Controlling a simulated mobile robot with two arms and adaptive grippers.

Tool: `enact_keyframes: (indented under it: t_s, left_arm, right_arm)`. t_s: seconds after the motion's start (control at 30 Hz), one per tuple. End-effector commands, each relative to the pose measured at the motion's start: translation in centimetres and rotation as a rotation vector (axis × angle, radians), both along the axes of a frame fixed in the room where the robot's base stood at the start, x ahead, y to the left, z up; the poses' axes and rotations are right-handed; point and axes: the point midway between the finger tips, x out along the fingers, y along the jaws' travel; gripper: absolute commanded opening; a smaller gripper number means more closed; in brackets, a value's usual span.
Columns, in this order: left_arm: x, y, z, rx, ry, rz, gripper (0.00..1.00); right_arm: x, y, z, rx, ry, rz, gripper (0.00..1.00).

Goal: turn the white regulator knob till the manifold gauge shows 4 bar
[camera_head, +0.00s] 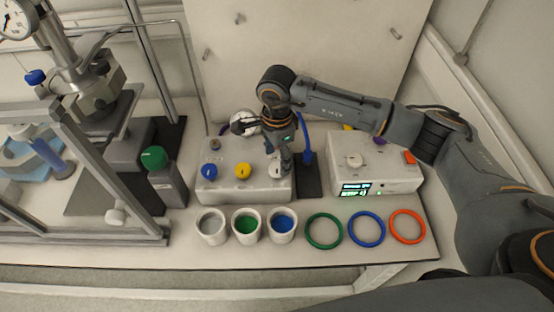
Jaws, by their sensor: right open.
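The manifold is a white box (222,185) on the bench with a blue knob (210,170) and a yellow knob (243,171) on its top. A pale knob (276,171) at the box's right end looks like the white regulator knob, partly covered by my right gripper. My right gripper (279,155) is open, pointing down just above and beside this knob; I cannot tell whether it touches. A round white gauge (243,119) stands behind the box, partly hidden by the gripper; its reading cannot be made out. My left gripper is not in view.
A white unit (370,180) with a lit display stands at right. A blue upright part (307,145) stands between the boxes. Three cups (212,227) and three coloured rings (324,231) lie along the front. Reactor equipment with a dial (14,20) fills the left.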

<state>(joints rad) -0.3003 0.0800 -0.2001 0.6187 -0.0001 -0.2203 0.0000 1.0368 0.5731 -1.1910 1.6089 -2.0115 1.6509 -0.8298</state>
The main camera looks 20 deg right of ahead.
Motion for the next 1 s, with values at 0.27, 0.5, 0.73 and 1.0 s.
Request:
enact_keyframes:
  t_s: [0.27,0.5,0.73,1.0]
  left_arm:
    - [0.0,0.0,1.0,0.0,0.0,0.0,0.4]
    - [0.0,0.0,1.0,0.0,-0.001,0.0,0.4]
    - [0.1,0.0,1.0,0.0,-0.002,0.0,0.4]
    - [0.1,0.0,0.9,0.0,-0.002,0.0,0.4]
  right_arm:
    - [0.0,0.0,-3.0,0.0,0.001,0.0,0.64]
    - [0.0,0.0,-3.4,0.0,-0.001,0.0,0.64]
    - [0.0,0.0,-3.4,0.001,-0.001,0.0,0.35]
    - [0.0,0.0,-3.4,0.001,-0.001,-0.002,0.09]
